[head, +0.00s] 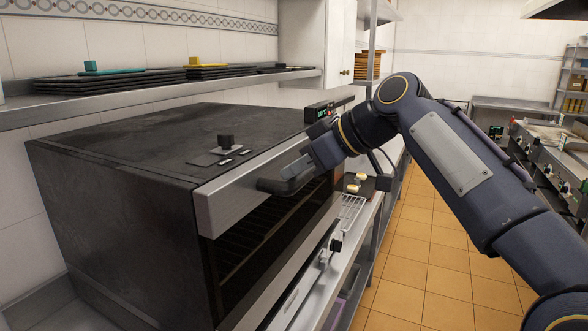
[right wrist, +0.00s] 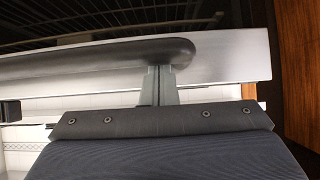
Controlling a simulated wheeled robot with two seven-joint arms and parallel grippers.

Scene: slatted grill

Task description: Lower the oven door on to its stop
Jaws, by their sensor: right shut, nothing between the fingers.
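The dark oven (head: 120,150) stands on the counter at left in the head view. Its door is upright, at or near closed, with a steel upper band (head: 225,200) and a dark window (head: 255,240) showing racks. A dark bar handle (head: 275,187) sticks out from the band. My right gripper (head: 305,170) is at the handle; its fingers are hard to make out there. In the right wrist view, its shut, empty fingers (right wrist: 158,85) meet the edge of the rounded handle (right wrist: 90,62) and partly disappear behind it. I cannot tell whether they touch. My left gripper is not in view.
A shelf (head: 150,95) with dark trays runs above the oven. A wire rack (head: 350,208) and small items sit on the counter to the right. Tiled floor (head: 410,260) is open beyond.

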